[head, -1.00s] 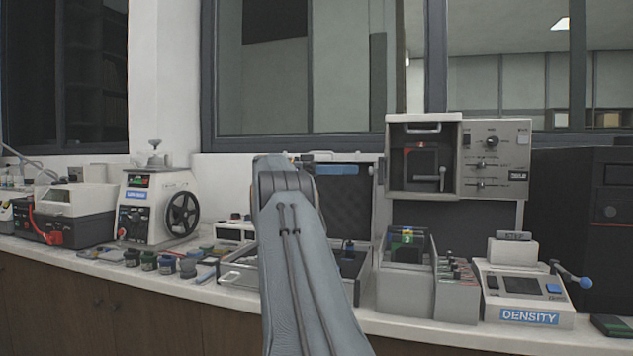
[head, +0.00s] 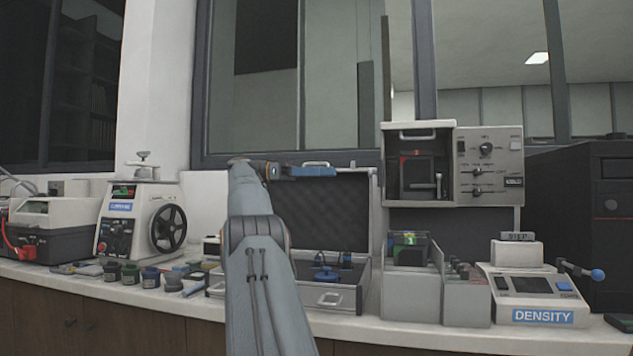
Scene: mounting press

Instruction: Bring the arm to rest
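I cannot make out any gripper fingers, and the arm hides part of the case and counter. Nothing is seen held.
A white machine with a black handwheel (head: 168,228) and several small jars (head: 130,273) stand left on the counter. Right of the case are grey bins (head: 411,290), a box with an open chamber (head: 488,165), a density meter (head: 530,298) and a dark cabinet (head: 590,225).

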